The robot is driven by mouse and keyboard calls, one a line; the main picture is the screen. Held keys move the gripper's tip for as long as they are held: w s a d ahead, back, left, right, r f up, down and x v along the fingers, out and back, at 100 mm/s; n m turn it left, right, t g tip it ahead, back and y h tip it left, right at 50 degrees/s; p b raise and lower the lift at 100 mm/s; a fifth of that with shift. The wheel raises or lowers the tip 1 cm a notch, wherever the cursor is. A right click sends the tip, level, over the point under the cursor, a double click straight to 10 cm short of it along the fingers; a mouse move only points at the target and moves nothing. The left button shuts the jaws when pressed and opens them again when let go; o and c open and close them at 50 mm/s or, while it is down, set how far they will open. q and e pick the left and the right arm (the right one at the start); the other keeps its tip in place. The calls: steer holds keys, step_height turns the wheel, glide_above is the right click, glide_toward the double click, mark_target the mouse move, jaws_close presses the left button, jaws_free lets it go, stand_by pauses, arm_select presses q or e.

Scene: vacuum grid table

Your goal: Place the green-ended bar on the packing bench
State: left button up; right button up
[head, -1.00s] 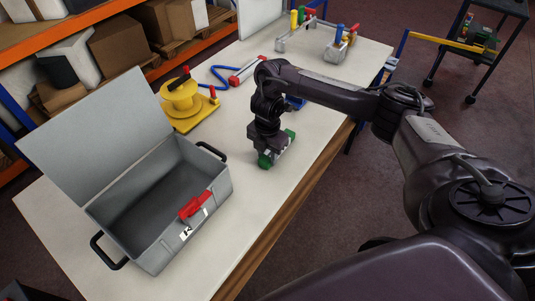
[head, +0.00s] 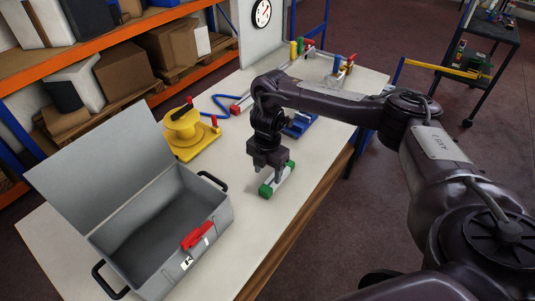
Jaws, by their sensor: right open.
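The green-ended bar (head: 276,182) lies on the white-topped packing bench (head: 248,228), near its right edge. It has a pale middle and a green block at each end. My right gripper (head: 271,172) is directly above the bar with its jaws open, its fingers pointing down close to the bar's middle. I cannot tell whether the fingers still touch the bar. My left gripper is not in view.
An open grey case (head: 165,238) with a red latch stands to the left on the bench. A yellow reel (head: 188,132), blue and red tools and a grey rack lie farther back. Shelves with boxes (head: 172,45) line the left; a dark cart (head: 480,50) stands far right.

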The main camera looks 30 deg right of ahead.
step_height(320, 180, up, 6)
steer(key=p, duration=0.1)
stand_by(0.7)
